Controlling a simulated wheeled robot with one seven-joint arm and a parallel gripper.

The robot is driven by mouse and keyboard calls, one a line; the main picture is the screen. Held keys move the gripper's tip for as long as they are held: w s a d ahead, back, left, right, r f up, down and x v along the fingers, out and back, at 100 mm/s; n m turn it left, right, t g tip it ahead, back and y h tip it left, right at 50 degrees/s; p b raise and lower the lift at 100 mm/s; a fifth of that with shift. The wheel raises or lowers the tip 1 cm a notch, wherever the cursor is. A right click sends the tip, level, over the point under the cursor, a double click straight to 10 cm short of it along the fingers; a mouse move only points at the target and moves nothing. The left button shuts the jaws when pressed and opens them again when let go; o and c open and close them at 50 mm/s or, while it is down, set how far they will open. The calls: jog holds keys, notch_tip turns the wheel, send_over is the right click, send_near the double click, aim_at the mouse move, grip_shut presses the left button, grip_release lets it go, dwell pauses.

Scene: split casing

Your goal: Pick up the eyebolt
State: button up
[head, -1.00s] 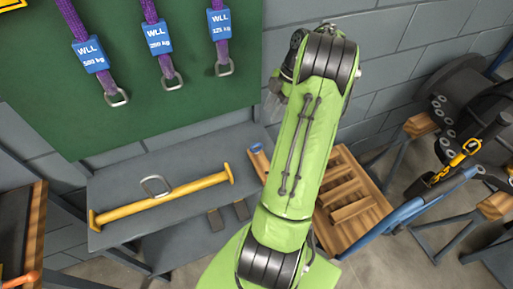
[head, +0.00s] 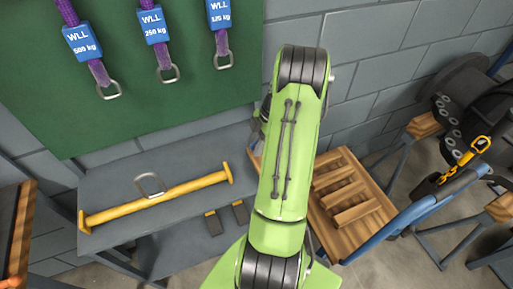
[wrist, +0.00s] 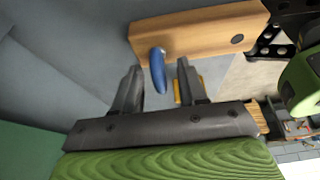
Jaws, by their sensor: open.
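In the wrist view, a smooth blue rounded piece (wrist: 158,70), which may be the eyebolt, stands against the side of a wooden beam (wrist: 200,32). Its shape is seen nearly edge-on, so I cannot make out a ring. My gripper (wrist: 159,73) is open, with its two dark fingers on either side of the blue piece and visible gaps to it. It holds nothing. In the head view my green arm hides the gripper's fingers and the blue piece.
A grey bench (head: 112,186) carries a yellow lifting bar (head: 158,201). Purple slings with blue tags (head: 153,25) hang on a green board (head: 100,120). A slatted wooden crate (head: 340,215) lies right of my arm. A dark machine (head: 485,115) stands at far right.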

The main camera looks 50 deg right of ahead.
jog(key=shift+r, duration=0.1)
grip_shut()
